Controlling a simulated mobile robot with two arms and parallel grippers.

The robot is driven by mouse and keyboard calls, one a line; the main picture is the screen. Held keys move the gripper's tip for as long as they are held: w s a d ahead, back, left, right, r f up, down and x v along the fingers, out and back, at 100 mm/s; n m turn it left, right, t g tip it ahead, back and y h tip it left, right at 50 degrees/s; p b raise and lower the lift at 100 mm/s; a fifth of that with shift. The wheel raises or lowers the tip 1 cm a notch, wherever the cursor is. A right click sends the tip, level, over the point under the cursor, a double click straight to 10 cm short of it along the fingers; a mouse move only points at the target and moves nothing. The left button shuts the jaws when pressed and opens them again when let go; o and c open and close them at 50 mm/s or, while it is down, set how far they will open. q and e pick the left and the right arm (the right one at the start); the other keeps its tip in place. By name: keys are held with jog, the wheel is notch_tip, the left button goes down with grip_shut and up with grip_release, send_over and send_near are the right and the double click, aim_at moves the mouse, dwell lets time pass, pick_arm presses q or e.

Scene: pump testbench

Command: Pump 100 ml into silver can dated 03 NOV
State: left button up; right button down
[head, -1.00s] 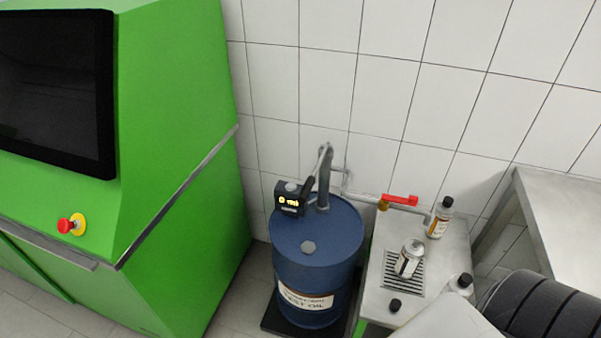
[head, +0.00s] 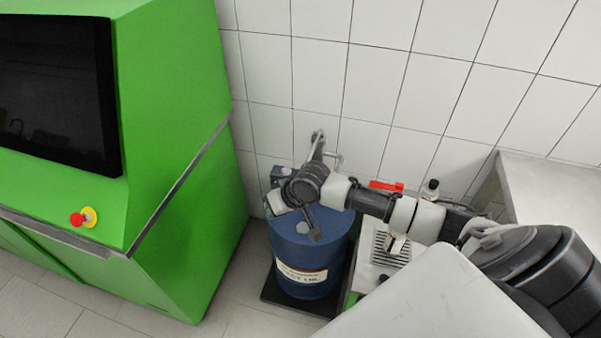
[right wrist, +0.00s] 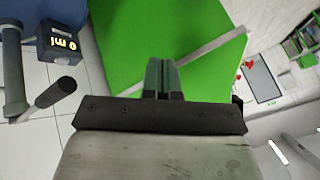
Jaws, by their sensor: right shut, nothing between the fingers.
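My right arm reaches across the head view, its wrist over the blue drum and pump. The right gripper (head: 269,208) is shut and empty, small and partly hard to make out there; its closed fingers (right wrist: 163,78) show in the right wrist view, pointing at green panelling. The pump's black handle (right wrist: 55,92) is beside the fingers, apart from them, near the display (right wrist: 66,40) reading 0 ml. A silver can (head: 396,244) stands on the grate, partly hidden by my arm; its date is unreadable. The drum (head: 290,255) stands below. My left gripper is not in view.
A green machine (head: 190,220) with a red stop button (head: 77,219) stands left. A red valve lever (head: 385,185) and a black-capped bottle (head: 431,188) are behind my arm. A steel table (head: 550,175) stands right. Floor between machine and drum is clear.

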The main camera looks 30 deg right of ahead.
jog(key=w+d+r+m+t, duration=0.1)
jog(key=w+d+r+m, duration=0.2)
jog(key=d, duration=0.5)
jog(key=w+d+r+m+t+h, duration=0.1)
jog(key=w+d+r+m+t, duration=0.1)
jog(key=w+d+r, duration=0.3)
jog(key=w+d+m, duration=0.1)
jog(key=w+d, duration=0.1)
jog(key=d, duration=0.1)
jog(key=shift+w+r, duration=0.15)
jog(key=shift+r, duration=0.15)
jog(key=shift+f, duration=0.2)
jog(key=b, duration=0.7)
send_over(303, 165)
jog(key=s+a, duration=0.2)
jog(key=s, duration=0.1)
notch_tip(303, 165, down, 8)
jog(key=shift+s+r, duration=0.1)
jog(key=shift+r, duration=0.1)
jog(key=shift+a+f, duration=0.1)
jog(key=shift+f, duration=0.3)
jog(key=shift+s+f, duration=0.1)
jog(key=shift+f, duration=0.35)
